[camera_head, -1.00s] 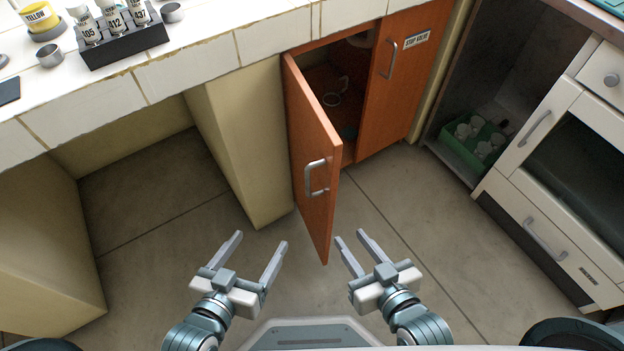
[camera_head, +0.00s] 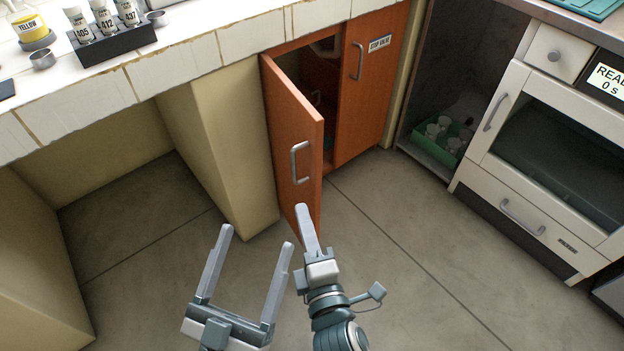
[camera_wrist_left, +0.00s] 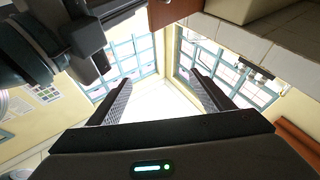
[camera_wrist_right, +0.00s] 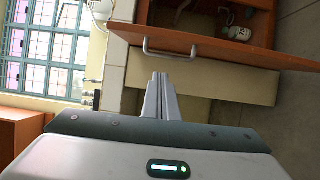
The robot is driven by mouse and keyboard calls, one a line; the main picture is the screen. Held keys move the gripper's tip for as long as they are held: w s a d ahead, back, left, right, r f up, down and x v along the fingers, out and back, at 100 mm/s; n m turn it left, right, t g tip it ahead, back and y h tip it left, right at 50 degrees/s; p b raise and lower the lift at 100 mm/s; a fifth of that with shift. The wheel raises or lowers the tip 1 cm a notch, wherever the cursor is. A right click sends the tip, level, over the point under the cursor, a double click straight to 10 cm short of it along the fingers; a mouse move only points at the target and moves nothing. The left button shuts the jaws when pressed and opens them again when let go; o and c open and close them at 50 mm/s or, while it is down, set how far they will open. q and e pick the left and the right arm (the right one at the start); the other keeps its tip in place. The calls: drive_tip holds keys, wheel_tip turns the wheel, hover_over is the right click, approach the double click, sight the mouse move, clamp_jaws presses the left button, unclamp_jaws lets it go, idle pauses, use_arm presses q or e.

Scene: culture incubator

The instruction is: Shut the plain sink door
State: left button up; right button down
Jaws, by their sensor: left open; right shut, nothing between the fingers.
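The plain orange-brown sink door (camera_head: 293,130) stands ajar under the tiled counter, hinged at its left, with a grey bar handle (camera_head: 300,162) on its face. The cabinet opening beside it is partly visible. My right gripper (camera_head: 305,212) is shut and empty, close to the door's lower free edge; I cannot tell whether it touches. In the right wrist view its closed fingers (camera_wrist_right: 161,80) point toward the door (camera_wrist_right: 215,42) and its handle (camera_wrist_right: 168,50). My left gripper (camera_head: 256,240) is open and empty, in front of and below the door.
The neighbouring door labelled STOP VALVE (camera_head: 366,80) is closed. A cream pillar (camera_head: 232,150) stands left of the open door. A green crate (camera_head: 440,150) with cups and a white oven cabinet (camera_head: 540,150) are at the right. The floor in front is clear.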

sight(312, 173)
drive_tip(key=shift+w, duration=0.15)
use_arm(q)
drive_tip(key=shift+s+a+r+t+h+b, duration=0.15)
drive_tip(key=shift+a+r+t+b, duration=0.15)
drive_tip(key=shift+r+t, duration=0.3)
drive_tip(key=shift+s+a+r+t+h+b, duration=0.15)
drive_tip(key=shift+s+r+t+b, duration=0.2)
drive_tip(key=shift+r, duration=0.5)
drive_tip(key=shift+a+r+t+b, duration=0.25)
drive_tip(key=shift+r+t, duration=0.3)
drive_tip(key=shift+r, duration=0.15)
use_arm(e)
drive_tip(key=shift+w+d, duration=0.3)
drive_tip(key=shift+w, duration=1.55)
drive_tip(key=shift+w+d, duration=0.3)
drive_tip(key=shift+w, duration=1.6)
drive_tip(key=shift+w+d, duration=0.3)
drive_tip(key=shift+w, duration=1.55)
use_arm(q)
drive_tip(key=shift+d, duration=0.1)
use_arm(e)
drive_tip(key=shift+d, duration=0.15)
